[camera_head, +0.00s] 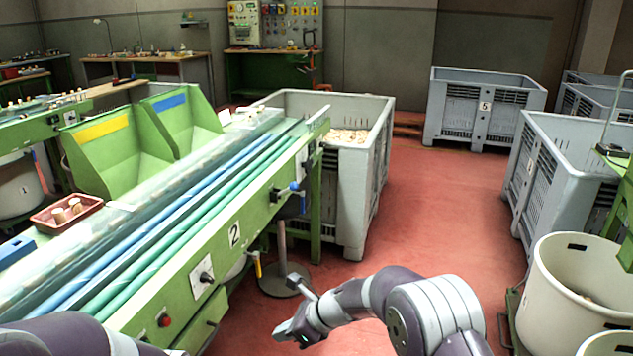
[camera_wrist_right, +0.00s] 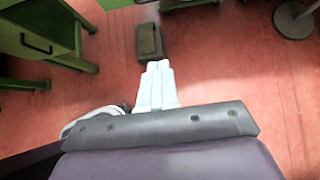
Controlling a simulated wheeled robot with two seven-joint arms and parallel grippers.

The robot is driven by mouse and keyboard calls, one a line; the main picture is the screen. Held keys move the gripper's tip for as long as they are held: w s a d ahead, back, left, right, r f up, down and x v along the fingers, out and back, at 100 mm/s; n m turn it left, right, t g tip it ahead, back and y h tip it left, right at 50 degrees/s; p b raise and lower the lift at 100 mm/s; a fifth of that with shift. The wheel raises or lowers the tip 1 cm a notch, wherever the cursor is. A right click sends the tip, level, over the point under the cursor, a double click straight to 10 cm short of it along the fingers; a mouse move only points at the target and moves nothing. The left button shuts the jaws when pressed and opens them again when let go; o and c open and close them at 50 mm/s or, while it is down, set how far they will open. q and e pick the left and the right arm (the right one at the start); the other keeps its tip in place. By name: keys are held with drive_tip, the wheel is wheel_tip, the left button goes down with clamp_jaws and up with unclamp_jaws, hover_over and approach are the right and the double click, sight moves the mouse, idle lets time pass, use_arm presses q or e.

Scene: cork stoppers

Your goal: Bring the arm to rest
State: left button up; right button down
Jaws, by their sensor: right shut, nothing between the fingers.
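My right arm comes in from the bottom of the head view, bent toward the left. My right gripper (camera_head: 284,332) hangs low over the red floor, to the right of the green sorting machine (camera_head: 228,236). In the right wrist view its pale fingers (camera_wrist_right: 158,66) are together, with nothing between them. A purple-grey part of my left arm shows at the bottom left of the head view. My left gripper is outside the picture.
A grey crate of corks (camera_head: 376,165) stands behind the machine. A round stand base (camera_head: 284,281) is near my right gripper. A dark box (camera_wrist_right: 150,41) lies beyond the fingers. White tubs (camera_head: 577,310) stand at right. Red floor (camera_head: 440,215) between is clear.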

drive_tip(key=s+d+f+n+g+h, duration=0.2)
drive_tip(key=s+d+f+n+h, duration=0.15)
drive_tip(key=s+d+n, duration=0.55)
drive_tip(key=s+d+r+n+h, duration=0.4)
drive_tip(key=s+d+n+h, duration=0.1)
drive_tip(key=s+d+n, duration=0.9)
use_arm(q)
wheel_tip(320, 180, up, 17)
drive_tip(key=p, duration=1.6)
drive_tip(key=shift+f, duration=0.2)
use_arm(e)
wheel_tip(320, 180, up, 19)
drive_tip(key=s+d+m, duration=0.1)
drive_tip(key=d, duration=0.1)
drive_tip(key=shift+s+t, duration=0.2)
drive_tip(key=shift+t, duration=0.1)
